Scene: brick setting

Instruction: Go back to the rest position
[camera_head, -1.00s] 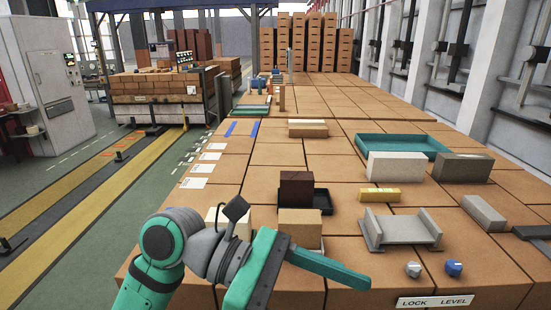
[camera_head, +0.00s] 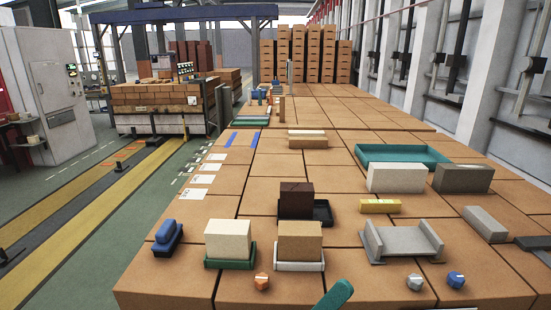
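Only a teal tip of my gripper (camera_head: 336,295) shows, at the bottom edge of the head view; the rest of it and my arm are out of frame. Whether it is open or shut is hidden. It is near the front edge of the brick-topped table (camera_head: 190,275), in front of the tan block (camera_head: 300,240) and apart from it in the picture. The tan block sits on a white tray (camera_head: 299,266). A cream block (camera_head: 228,239) sits in a green tray (camera_head: 230,263) to its left.
A dark brown block (camera_head: 296,200) stands in a black tray (camera_head: 322,213). A grey channel-shaped holder (camera_head: 402,242), yellow block (camera_head: 380,206), teal tray (camera_head: 400,154) and several blocks lie right. A blue tool (camera_head: 167,236) is at left. Orange (camera_head: 262,281), grey (camera_head: 415,282) and blue (camera_head: 456,280) knobs line the front.

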